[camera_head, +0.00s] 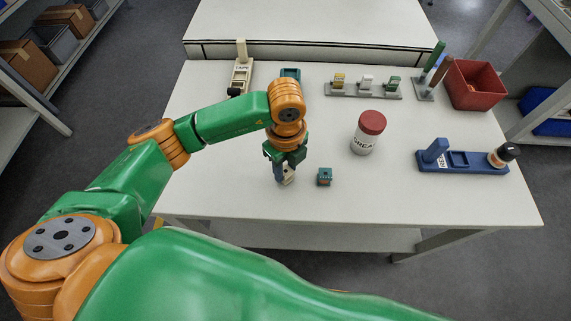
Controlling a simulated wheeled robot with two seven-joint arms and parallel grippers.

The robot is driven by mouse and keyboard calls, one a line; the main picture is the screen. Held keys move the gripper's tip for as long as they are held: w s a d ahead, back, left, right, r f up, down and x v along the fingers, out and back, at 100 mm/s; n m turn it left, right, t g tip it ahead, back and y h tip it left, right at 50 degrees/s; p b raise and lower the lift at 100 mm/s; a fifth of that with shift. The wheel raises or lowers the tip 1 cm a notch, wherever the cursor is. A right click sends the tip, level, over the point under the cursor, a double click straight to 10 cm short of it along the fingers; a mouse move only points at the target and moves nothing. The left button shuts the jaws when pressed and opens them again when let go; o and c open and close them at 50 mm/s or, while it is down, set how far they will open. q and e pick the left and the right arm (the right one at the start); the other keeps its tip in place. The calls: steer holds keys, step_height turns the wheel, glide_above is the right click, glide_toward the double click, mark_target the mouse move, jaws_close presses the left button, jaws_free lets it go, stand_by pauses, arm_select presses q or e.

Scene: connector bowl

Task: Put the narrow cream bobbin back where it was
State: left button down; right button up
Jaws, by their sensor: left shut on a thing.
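My left gripper (285,177) points down over the front middle of the table. It is shut on a small cream piece (289,174), probably the narrow cream bobbin; the fingers hide much of it. I cannot tell whether its lower end touches the table. A grey rack (364,91) at the back holds a yellow, a white and a green piece in a row. A small teal block (325,177) stands on the table just right of the gripper. My right gripper is not in view.
A white jar with a red lid (368,132) stands right of centre. A blue holder (464,163) with a dark-capped bottle is at the right. A red bin (474,85) and a marker stand (427,88) are back right. A cream holder (240,76) and teal container (290,74) are back left.

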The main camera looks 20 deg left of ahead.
mark_target(285, 171)
arm_select(q)
steer(key=shift+a+f, duration=0.1)
steer(key=shift+f, duration=0.05)
steer(key=shift+f, duration=0.15)
steer(key=c, duration=0.5)
jaws_free()
steer(key=shift+c, duration=0.2)
steer(key=shift+r, duration=0.2)
steer(key=shift+r, duration=0.3)
step_height(285, 171, up, 12)
steer(key=shift+f, duration=0.25)
